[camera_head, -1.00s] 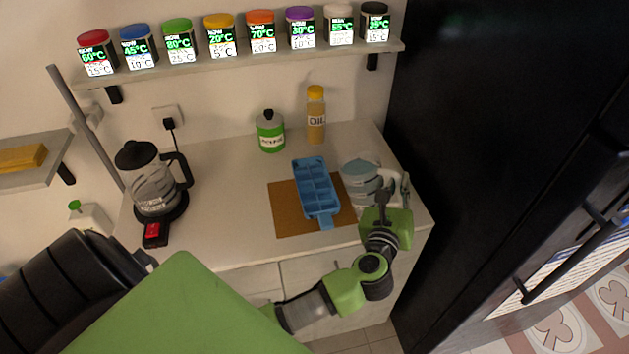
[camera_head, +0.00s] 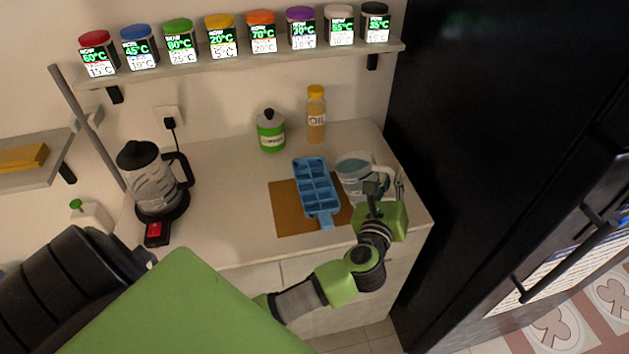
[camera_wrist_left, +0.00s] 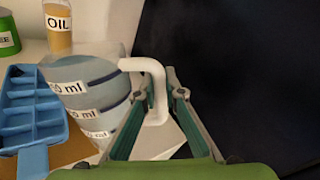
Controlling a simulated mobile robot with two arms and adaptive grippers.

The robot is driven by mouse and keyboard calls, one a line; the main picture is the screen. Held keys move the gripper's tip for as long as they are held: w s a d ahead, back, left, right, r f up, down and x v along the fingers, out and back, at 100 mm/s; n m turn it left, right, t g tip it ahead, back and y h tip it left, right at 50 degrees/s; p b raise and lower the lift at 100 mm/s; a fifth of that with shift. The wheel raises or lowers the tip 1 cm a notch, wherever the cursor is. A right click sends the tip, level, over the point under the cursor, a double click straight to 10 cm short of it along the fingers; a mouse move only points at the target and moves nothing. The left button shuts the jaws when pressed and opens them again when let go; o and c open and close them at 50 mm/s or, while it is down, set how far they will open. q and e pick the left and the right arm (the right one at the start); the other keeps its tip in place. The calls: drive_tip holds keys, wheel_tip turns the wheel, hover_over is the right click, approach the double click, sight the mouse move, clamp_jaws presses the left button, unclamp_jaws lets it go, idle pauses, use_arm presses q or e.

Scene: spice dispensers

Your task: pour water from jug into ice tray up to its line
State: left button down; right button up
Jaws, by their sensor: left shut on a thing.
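The clear jug (camera_head: 352,176) with bluish water and ml labels stands close beside the right edge of the blue ice tray (camera_head: 312,182). The tray lies on a brown board. My left gripper (camera_head: 373,192) is shut on the jug's white handle, at the jug's right side; the handle (camera_wrist_left: 154,85) shows between the fingers in the left wrist view. The jug (camera_wrist_left: 88,95) looks near upright. I cannot tell whether it touches the counter, or how full the tray's compartments are. My right gripper is not in view.
The brown board (camera_head: 283,217) is under the tray. An oil bottle (camera_head: 316,118) and a green canister (camera_head: 270,132) stand behind. A coffee maker (camera_head: 152,182) is at left. A dark tall cabinet (camera_head: 500,130) bounds the right side. The counter left of the board is clear.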

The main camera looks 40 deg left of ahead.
sight(373, 166)
use_arm(q)
drive_tip(key=shift+a+r, duration=0.1)
drive_tip(key=shift+r, duration=0.25)
drive_tip(key=shift+a+r+n, duration=0.1)
drive_tip(key=shift+a+n, duration=0.05)
drive_tip(key=shift+n, duration=0.15)
drive_tip(key=shift+a+r+n+p, duration=0.1)
drive_tip(key=shift+a+n+p, duration=0.2)
drive_tip(key=shift+a, duration=0.15)
drive_tip(key=shift+a+r+n+h, duration=0.3)
drive_tip(key=shift+a+n, duration=0.2)
drive_tip(key=shift+a, duration=0.2)
drive_tip(key=shift+s+a+r+n, duration=0.1)
drive_tip(key=shift+a+r+n, duration=0.1)
drive_tip(key=shift+a+n, duration=0.55)
idle(1.2)
drive_tip(key=shift+a+n, duration=0.45)
idle(1.7)
